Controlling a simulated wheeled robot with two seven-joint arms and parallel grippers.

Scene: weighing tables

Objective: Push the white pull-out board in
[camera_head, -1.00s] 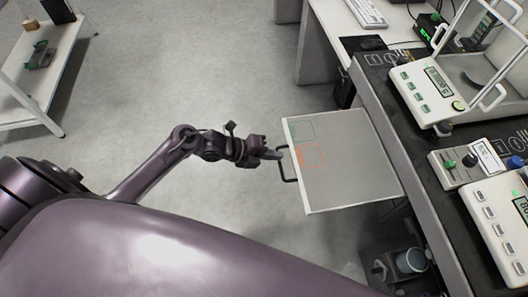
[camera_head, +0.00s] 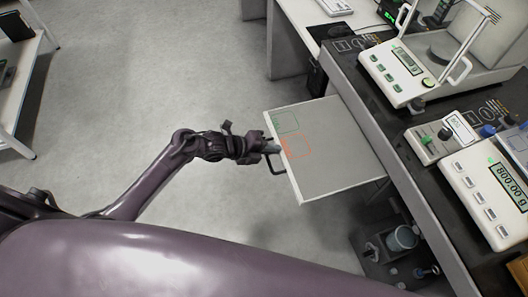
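The white pull-out board (camera_head: 345,150) sticks out to the left from under the dark-topped weighing table (camera_head: 385,125). A green outline and an orange outline are marked near its outer edge. A dark bar handle (camera_head: 276,170) is on that outer edge. My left gripper (camera_head: 271,148) is at the outer edge, by the upper part of the handle. Its fingers are small and partly overlap the handle, so I cannot tell whether they are open, shut or touching. My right gripper is not in view.
A balance with a glass shield (camera_head: 405,72) and a second balance (camera_head: 485,195) stand on the table. A lower shelf with a cup (camera_head: 402,238) is below the board. A white shelf unit (camera_head: 22,75) stands at the upper left. The floor left of the board is clear.

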